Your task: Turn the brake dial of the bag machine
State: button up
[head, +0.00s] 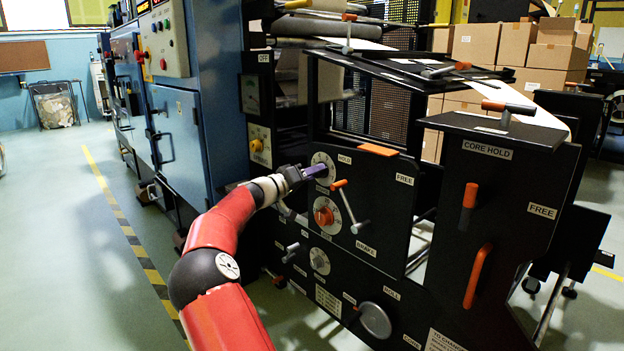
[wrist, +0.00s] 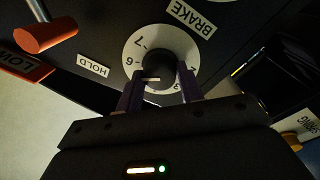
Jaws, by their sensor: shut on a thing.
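The brake dial (head: 328,180) is a white numbered disc on the black front panel of the bag machine, beside a HOLD label. In the wrist view the dial (wrist: 140,42) lies under an upside-down BRAKE label (wrist: 189,17), with a dark round knob (wrist: 158,66) at its centre. My gripper (head: 316,170) reaches the dial from the left. Its purple fingers (wrist: 159,80) are shut on the knob, one on each side. The fingers and palm hide the lower part of the scale.
A handwheel (head: 375,320) is lower on the panel. The blue cabinet (head: 178,130) stands close on the left. The floor left of my arm is clear.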

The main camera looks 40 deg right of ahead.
jog(key=n+p, duration=0.4)
jog(key=n, duration=0.7)
jog(key=n+t+y+p, duration=0.1)
jog(key=n+p, duration=0.3)
jog(key=n, duration=0.7)
jog(key=n+p, duration=0.5)
jog(key=n, duration=0.7)
jog(key=shift+s+r+t+y, duration=0.1)
jog(key=shift+t+y, duration=0.2)
jog(key=shift+t, duration=0.1)
jog(key=shift+n, duration=0.3)
jog(key=o, duration=1)
